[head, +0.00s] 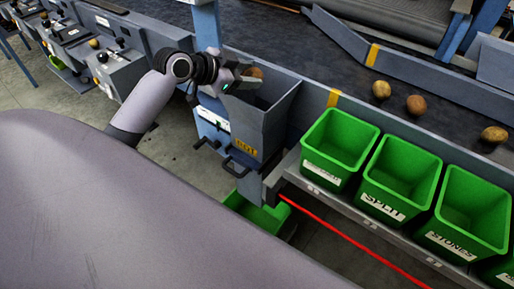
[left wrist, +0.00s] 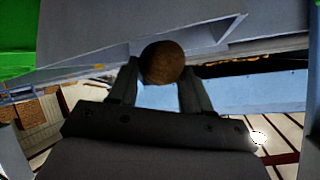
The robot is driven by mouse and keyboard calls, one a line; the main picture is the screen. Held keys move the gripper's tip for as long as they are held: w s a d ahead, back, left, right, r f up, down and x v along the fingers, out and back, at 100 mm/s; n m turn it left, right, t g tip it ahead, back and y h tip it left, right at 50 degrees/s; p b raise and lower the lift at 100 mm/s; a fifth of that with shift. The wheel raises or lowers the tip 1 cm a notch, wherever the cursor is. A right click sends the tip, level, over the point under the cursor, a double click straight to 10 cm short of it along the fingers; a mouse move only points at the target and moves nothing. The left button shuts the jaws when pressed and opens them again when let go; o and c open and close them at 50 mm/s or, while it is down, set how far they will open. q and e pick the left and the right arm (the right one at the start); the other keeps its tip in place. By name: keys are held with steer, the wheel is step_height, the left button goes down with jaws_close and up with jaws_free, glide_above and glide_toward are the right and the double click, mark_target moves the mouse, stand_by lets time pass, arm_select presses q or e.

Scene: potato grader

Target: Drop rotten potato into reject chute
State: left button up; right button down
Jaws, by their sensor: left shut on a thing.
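The rotten potato (left wrist: 162,63) is round and dark brown. My left gripper (left wrist: 160,75) is shut on it, with one finger on each side. In the head view the potato (head: 257,72) shows just beyond my left gripper (head: 250,78), held over the open top of the reject chute. The reject chute (head: 277,125) is a grey-blue hopper with a yellow label reading "ROT" on its front. My right gripper is not in view.
Green bins (head: 332,167) stand in a row on a shelf right of the chute, some labelled "SPLIT" and "STONES". Several potatoes (head: 416,104) lie on the dark conveyor (head: 300,50) behind. A green crate (head: 262,217) sits on the floor below the chute. A red line (head: 350,238) runs along the shelf.

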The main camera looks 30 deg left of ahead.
arm_select(q)
steer(key=shift+f, duration=0.3)
steer(key=shift+r, duration=0.1)
steer(key=o, duration=1.1)
steer(key=shift+o, duration=0.2)
steer(key=v, duration=0.7)
steer(key=shift+b, duration=0.35)
steer(key=shift+s, duration=0.1)
